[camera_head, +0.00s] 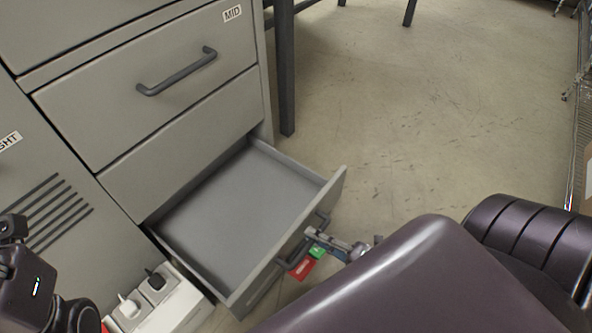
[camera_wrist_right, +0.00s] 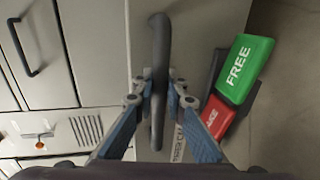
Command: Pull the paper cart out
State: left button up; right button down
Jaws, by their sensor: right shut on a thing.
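The paper cart looks like a low grey drawer (camera_head: 235,195) standing out from the bottom of the grey cabinet. Its open top shows a bare, empty inside. A dark bar handle (camera_head: 296,257) is on its front; in the right wrist view the handle (camera_wrist_right: 160,75) runs upright between the fingers. My right gripper (camera_head: 318,238) is shut on this handle, with one finger on each side in the wrist view (camera_wrist_right: 160,88). A partly hidden printed label (camera_wrist_right: 178,145) is beside the handle. Dark parts of my left arm show at the lower left; its fingertips cannot be made out.
A green FREE tag (camera_wrist_right: 240,68) and a red tag (camera_wrist_right: 218,116) are beside the handle. A closed drawer marked MID (camera_head: 160,100) is above. A white box with plugs (camera_head: 160,300) stands close on the drawer's left. A dark table leg (camera_head: 285,80) stands behind.

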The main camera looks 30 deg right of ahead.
jog(key=shift+f+p+v, duration=0.15)
jog(key=shift+f+v, duration=0.05)
jog(key=shift+v, duration=0.8)
jog(key=shift+f+p+v, duration=0.15)
jog(key=shift+f+v, duration=0.05)
jog(key=shift+v, duration=0.8)
jog(key=shift+d, duration=0.1)
jog(key=c, duration=2)
grip_release()
jog(key=shift+o, duration=0.2)
jog(key=v, duration=1.2)
jog(key=shift+f, duration=0.1)
